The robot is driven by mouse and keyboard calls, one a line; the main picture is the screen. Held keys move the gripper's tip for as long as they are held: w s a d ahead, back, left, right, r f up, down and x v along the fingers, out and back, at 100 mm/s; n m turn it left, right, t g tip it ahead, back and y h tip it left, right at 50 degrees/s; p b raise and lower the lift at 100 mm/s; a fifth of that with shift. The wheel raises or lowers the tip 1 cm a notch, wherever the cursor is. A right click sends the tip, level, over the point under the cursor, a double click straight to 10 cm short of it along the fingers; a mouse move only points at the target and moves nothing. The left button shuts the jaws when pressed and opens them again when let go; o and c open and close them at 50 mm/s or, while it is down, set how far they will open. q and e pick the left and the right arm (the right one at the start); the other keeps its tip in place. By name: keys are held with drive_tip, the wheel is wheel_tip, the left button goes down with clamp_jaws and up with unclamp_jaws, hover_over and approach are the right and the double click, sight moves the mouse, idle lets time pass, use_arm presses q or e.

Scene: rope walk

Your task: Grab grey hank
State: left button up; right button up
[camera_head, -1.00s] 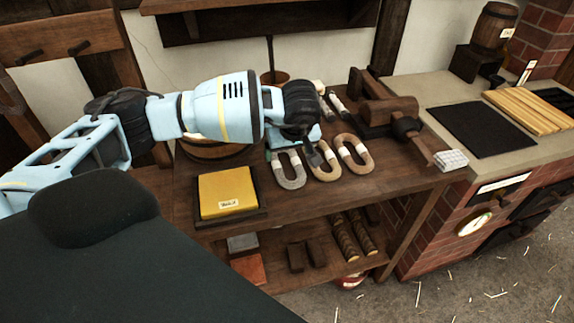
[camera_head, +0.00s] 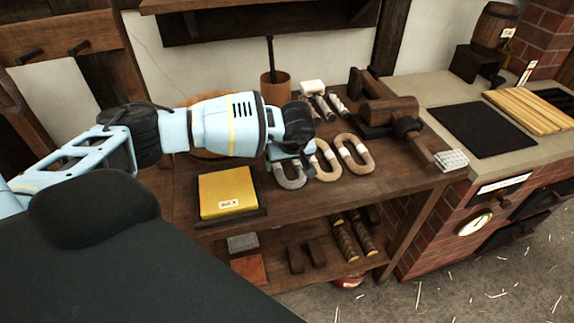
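The grey hank (camera_head: 291,183) lies on the wooden bench, a U-shaped loop at the left end of a row of hanks. Its upper part is hidden under my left gripper (camera_head: 297,166), which is low over it. I cannot tell whether the fingers touch the hank or how far apart they are. Two tan hanks with white bands lie to its right, the middle one (camera_head: 328,172) and the right one (camera_head: 364,166). My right gripper is out of view.
A yellow block on a dark tray (camera_head: 263,212) sits left of the hanks. Behind are a wooden pot (camera_head: 275,88) with a dark rod and several pale rolls (camera_head: 325,108). A wooden clamp-like tool (camera_head: 388,112) stands to the right. The bench front near the hanks is clear.

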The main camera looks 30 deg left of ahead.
use_arm(q)
drive_tip(key=c, duration=0.7)
drive_tip(key=shift+c, duration=0.2)
drive_tip(key=shift+r, duration=0.15)
drive_tip(key=shift+r, duration=0.6)
wheel_tip(320, 180, up, 2)
drive_tip(key=shift+r, duration=0.15)
drive_tip(key=s+d, duration=0.2)
drive_tip(key=s, duration=0.3)
drive_tip(key=s+d, duration=0.1)
drive_tip(key=s, duration=0.4)
drive_tip(key=s+d+r, duration=0.1)
drive_tip(key=s+d, duration=0.1)
drive_tip(key=s, duration=0.3)
drive_tip(key=shift+d+r, duration=0.1)
drive_tip(key=shift+d, duration=0.2)
